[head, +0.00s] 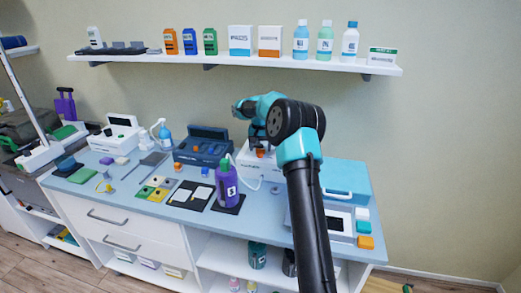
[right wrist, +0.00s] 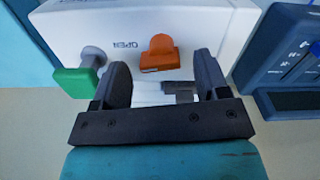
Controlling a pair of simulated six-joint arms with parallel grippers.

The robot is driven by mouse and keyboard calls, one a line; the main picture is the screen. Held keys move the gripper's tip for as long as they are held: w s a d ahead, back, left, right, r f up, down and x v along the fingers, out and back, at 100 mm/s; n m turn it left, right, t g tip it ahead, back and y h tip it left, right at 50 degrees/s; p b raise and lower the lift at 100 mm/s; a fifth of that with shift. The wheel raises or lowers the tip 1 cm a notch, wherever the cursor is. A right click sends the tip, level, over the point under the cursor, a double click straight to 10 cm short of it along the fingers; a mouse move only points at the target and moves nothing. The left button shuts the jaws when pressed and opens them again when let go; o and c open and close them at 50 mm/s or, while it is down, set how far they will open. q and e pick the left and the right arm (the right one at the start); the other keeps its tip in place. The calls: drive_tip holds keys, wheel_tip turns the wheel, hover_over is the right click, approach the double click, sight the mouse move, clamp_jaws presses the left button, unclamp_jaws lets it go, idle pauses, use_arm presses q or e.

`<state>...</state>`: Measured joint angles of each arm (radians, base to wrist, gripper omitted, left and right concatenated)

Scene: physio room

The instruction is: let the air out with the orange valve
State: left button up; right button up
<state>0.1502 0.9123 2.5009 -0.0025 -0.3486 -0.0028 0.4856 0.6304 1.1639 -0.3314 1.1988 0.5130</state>
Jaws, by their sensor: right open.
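The orange valve (right wrist: 158,52) sits on the face of a white box (right wrist: 205,18), beside the printed word OPEN, in the right wrist view. In the head view a bit of the orange valve (head: 261,152) shows under my right arm, on the white box (head: 243,162). My right gripper (right wrist: 160,82) is open, with its two dark fingers either side of the valve and a gap to it on both sides. I cannot tell whether the fingers touch the box. My left gripper is not in view.
A green knob (right wrist: 75,82) sticks out of the box beside one finger. A dark blue device (right wrist: 285,55) stands close on the other side. A purple bottle (head: 227,186) stands in front of the box on the blue counter (head: 140,209). A shelf (head: 235,62) runs above.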

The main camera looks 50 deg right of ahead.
drive_tip(key=shift+f, duration=0.7)
drive_tip(key=c, duration=0.9)
